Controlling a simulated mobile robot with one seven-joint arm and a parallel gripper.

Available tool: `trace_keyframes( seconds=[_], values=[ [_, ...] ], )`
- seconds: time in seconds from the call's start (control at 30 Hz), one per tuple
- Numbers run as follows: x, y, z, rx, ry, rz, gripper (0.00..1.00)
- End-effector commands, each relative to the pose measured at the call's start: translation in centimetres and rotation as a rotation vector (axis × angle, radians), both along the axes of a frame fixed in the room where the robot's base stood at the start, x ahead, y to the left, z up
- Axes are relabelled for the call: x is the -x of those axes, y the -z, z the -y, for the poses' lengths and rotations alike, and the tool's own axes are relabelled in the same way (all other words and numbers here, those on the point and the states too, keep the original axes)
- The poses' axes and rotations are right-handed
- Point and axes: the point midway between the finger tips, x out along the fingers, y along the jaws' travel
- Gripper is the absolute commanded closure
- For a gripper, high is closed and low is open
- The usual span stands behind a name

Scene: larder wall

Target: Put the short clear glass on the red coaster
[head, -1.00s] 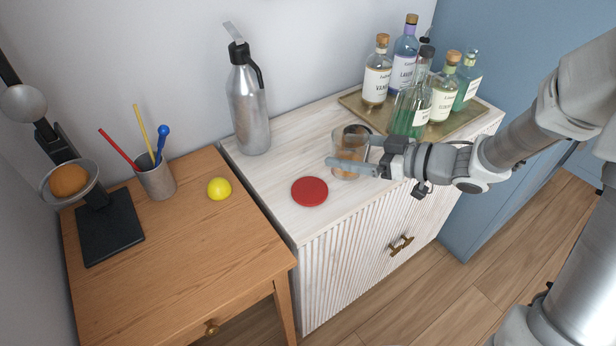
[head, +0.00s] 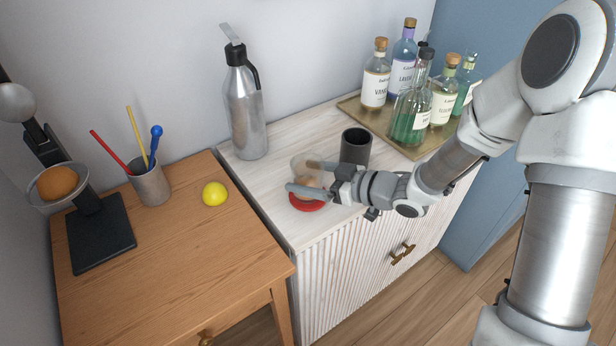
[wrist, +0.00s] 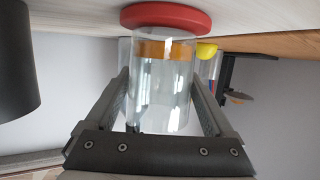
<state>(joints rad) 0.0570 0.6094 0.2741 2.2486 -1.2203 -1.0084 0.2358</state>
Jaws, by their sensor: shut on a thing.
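The short clear glass (head: 308,170) is between the fingers of my gripper (head: 302,177), over the red coaster (head: 308,206). In the wrist view the glass (wrist: 160,95) sits between both fingers, and my gripper (wrist: 160,82) is shut on it. There the coaster (wrist: 166,16) appears upside down, right by the glass's base. I cannot tell whether the base touches the coaster or hangs just above it. My fingers and the glass cover part of the coaster in the head view.
A dark cup (head: 355,146) stands close to the right of the glass. A steel flask (head: 246,110) stands behind left. A brass tray (head: 385,131) with several bottles is at the back right. The wooden table (head: 200,250) with a yellow ball (head: 215,194) is at left.

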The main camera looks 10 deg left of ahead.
Motion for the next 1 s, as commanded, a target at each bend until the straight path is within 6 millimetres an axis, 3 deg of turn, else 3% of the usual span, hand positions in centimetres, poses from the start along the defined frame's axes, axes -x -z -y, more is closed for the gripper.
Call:
trace_keyframes(
  seconds=[0.27,0.3,0.33,0.67,1.0],
  values=[
    [0.0,0.4,0.0,-0.001,0.001,0.001,0.9],
    [0.0,0.3,0.0,0.0,0.001,0.0,0.05],
    [0.0,0.3,0.0,0.0,0.001,0.0,0.0],
    [0.0,-0.3,0.0,0.0,0.0,0.001,0.0],
    [1.7,-2.2,6.0,0.001,0.006,0.0,0.0]
  ],
)
